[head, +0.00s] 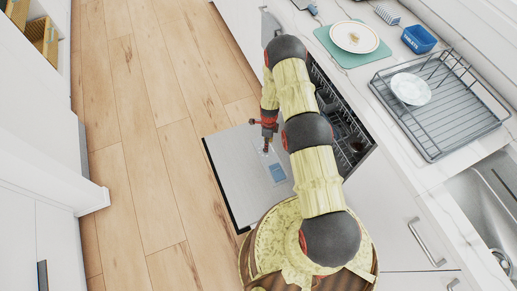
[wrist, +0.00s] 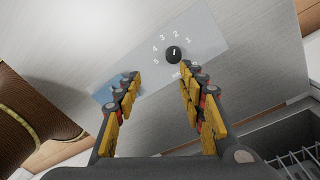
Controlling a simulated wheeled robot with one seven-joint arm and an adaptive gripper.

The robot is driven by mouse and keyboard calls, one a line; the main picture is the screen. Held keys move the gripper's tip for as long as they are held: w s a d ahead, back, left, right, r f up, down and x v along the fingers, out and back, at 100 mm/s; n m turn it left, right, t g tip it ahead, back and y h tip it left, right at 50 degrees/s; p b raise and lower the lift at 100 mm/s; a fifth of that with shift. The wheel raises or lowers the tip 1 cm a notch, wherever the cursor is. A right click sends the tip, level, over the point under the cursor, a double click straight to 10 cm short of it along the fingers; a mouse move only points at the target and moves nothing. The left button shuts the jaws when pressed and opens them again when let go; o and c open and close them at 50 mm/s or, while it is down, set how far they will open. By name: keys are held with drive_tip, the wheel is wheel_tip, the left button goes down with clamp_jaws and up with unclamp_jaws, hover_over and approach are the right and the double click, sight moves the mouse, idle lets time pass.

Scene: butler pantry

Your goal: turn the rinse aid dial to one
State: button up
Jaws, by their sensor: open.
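The rinse aid dial (wrist: 174,54) is a small round black knob on a pale panel (wrist: 205,45), with white numbers one to five around it. Its white mark points roughly up in the wrist view, toward the side of the one and two; the exact setting is too small to tell. The panel is on the inside of the lowered dishwasher door (head: 232,165). My gripper (wrist: 160,80) is open and empty, its yellow-padded fingers spread, with the dial a little beyond the fingertips. In the head view my gripper (head: 268,143) is over the door and the dial cannot be made out.
A blue patch (wrist: 110,88) marks the panel's left end. The dishwasher rack (head: 350,145) is right of the door. A dish rack (head: 440,110) with a plate stands on the counter. The wooden floor (head: 135,150) left of the door is clear.

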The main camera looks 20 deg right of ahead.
drive_tip(key=shift+w+m, duration=0.65)
drive_tip(key=shift+m, duration=0.25)
drive_tip(key=shift+w+d+f+m+t, duration=0.1)
drive_tip(key=shift+w+m+t, duration=0.1)
drive_tip(key=shift+m, duration=0.4)
drive_tip(key=shift+w+d+m+t, duration=0.1)
drive_tip(key=shift+w+m, duration=0.05)
drive_tip(key=shift+m, duration=0.45)
wheel_tip(320, 180, down, 8)
drive_tip(key=b, duration=0.3)
drive_tip(key=shift+a, duration=0.15)
drive_tip(key=shift+r, duration=0.2)
drive_tip(key=shift+c, duration=0.8)
clamp_jaws()
